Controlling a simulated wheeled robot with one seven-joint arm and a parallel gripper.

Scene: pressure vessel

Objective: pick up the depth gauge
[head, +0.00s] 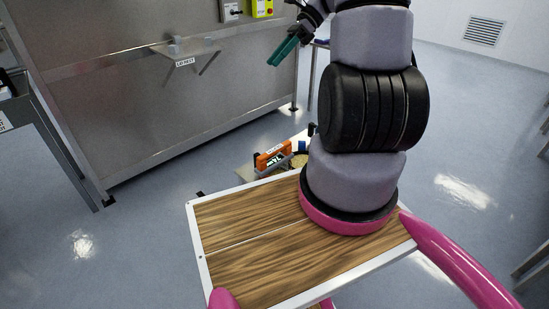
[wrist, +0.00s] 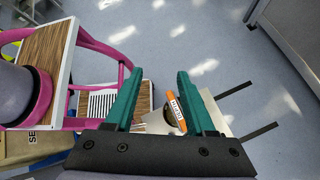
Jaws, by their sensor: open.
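An orange device with a pale label and a small display (head: 272,157), which looks like the depth gauge, sits low beyond the wooden deck in the head view. Part of its surroundings is hidden by my arm. In the wrist view an orange labelled piece (wrist: 175,113), likely the same device, lies beyond and beside the right finger, over a dark round thing. My gripper, with teal fingers (head: 283,50), is high up and well apart from it in the head view. In the wrist view my gripper (wrist: 155,75) is open, with nothing between its fingertips.
A large grey metal panel (head: 130,95) stands at the left and back, with a small shelf labelled lid rest (head: 187,62). A yellow control box (head: 262,8) is mounted on it. A dark table (head: 35,120) is at the far left. The blue floor (head: 470,130) on the right is mostly clear.

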